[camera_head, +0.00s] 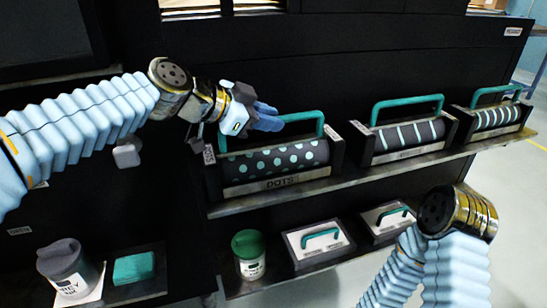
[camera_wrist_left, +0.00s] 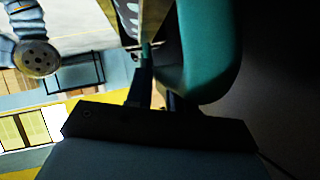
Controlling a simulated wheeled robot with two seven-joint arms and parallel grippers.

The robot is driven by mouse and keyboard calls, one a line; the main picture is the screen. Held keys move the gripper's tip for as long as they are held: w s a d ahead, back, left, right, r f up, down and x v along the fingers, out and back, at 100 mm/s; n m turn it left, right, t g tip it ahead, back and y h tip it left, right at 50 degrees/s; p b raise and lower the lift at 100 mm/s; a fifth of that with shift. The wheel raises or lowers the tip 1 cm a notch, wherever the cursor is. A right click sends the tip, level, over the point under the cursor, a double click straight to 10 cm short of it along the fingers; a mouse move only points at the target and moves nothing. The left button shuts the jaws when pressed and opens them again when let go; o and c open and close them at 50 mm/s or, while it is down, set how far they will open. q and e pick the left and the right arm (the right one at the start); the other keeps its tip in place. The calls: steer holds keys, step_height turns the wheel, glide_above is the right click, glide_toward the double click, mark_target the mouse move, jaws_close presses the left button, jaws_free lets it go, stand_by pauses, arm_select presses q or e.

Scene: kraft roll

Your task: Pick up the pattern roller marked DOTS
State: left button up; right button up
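The pattern roller marked DOTS (camera_head: 275,162) is a dark cylinder with pale teal dots, seated in its black holder on the upper shelf. Its teal handle (camera_head: 322,122) arches above it and fills much of the upper middle of the left wrist view (camera_wrist_left: 212,50). My left gripper (camera_head: 268,118) is at the left part of this handle, overlapping it in the head view. Its dark fingers (camera_wrist_left: 152,92) show close together beside the handle; whether they grip it is unclear. My right arm shows at the lower right, but its gripper is not visible.
Two striped rollers with teal handles, a middle one (camera_head: 408,134) and a right one (camera_head: 495,118), stand along the same shelf.

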arm_select(q)
jaws_close()
stand_by(0.9)
steer(key=shift+r, duration=0.15)
